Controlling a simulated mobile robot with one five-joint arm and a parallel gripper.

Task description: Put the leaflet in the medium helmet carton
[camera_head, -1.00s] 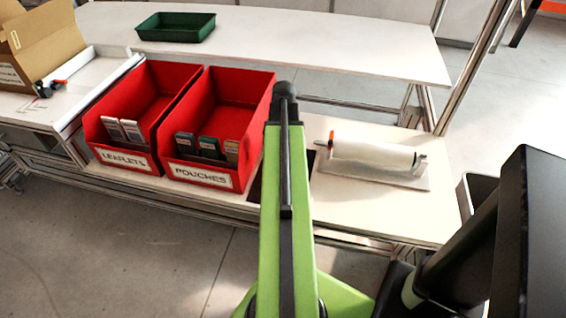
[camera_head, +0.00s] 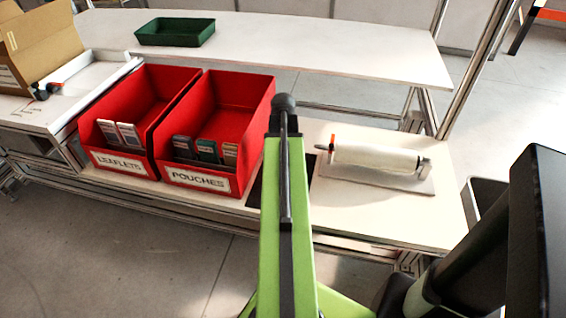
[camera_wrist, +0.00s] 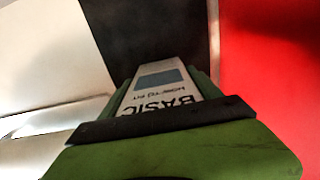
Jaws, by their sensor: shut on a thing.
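My gripper (camera_wrist: 165,92) is shut on a leaflet (camera_wrist: 160,90) in the wrist view. The leaflet is white with a blue-grey panel and the printed words "BASIC" and "HOW TO FIT". In the head view the gripper and held leaflet are hidden behind my green arm. An open brown cardboard carton (camera_head: 45,45) stands at the far left, cut off by the picture edge; its label is too small to read. More leaflets (camera_head: 119,133) stand in the red bin labelled LEAFLETS (camera_head: 119,163).
A red POUCHES bin (camera_head: 199,180) with several packets stands beside the leaflet bin, left of my arm. A dark mat (camera_wrist: 145,35) lies beside red in the wrist view. A green tray (camera_head: 175,38) sits on the back shelf.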

